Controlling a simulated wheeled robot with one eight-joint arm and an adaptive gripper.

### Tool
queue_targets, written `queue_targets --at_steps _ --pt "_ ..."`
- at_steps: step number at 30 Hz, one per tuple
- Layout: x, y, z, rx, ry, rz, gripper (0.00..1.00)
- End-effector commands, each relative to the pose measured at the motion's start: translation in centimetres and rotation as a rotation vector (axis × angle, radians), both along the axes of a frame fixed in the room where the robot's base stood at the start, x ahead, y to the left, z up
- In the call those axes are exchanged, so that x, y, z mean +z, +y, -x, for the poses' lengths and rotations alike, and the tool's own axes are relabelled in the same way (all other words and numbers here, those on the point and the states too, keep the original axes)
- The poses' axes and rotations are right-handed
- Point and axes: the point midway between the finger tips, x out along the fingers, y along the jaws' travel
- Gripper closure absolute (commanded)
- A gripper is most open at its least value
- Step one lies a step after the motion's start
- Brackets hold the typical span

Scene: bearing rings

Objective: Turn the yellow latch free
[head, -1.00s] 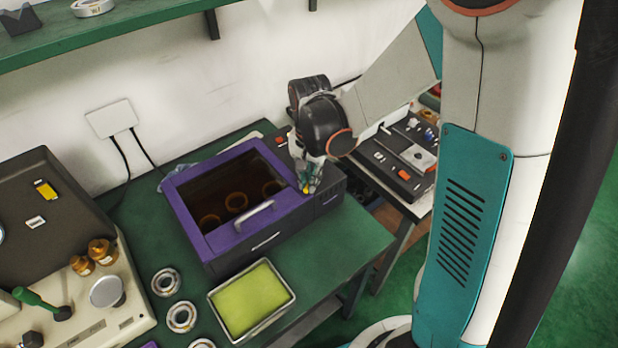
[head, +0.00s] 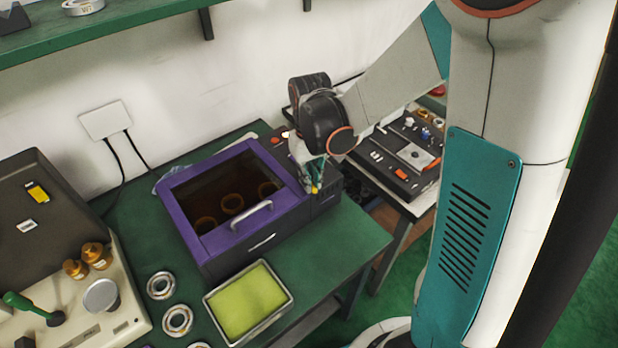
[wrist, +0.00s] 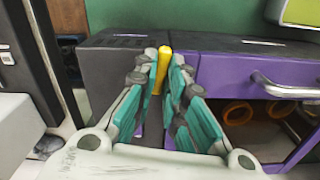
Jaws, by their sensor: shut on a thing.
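The yellow latch (wrist: 162,66) stands at the corner of the purple-framed box, between the fingertips of my gripper (wrist: 163,72) in the wrist view. The fingers are shut on it, one on each side. In the head view my gripper (head: 314,183) is at the box's right end, and only a small bit of yellow (head: 315,189) shows between the fingers. The purple lid (head: 218,241) lies closed on the dark box, with a silver handle (head: 252,217) at its front. Orange-brown rings (head: 232,203) show through its dark window.
A tray with a yellow-green pad (head: 247,303) stands in front of the box. Several bearing rings (head: 178,320) lie left of it. A beige machine (head: 75,300) is at the left. A dark panel with controls (head: 400,155) stands on another table behind my gripper.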

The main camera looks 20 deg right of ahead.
Motion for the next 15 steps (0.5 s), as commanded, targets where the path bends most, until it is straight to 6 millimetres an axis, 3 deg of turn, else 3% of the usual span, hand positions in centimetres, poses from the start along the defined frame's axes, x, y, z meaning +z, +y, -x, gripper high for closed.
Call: queue_targets --at_steps 15 --pt "0.03 -0.22 -0.10 0.200 -0.001 0.000 1.00"
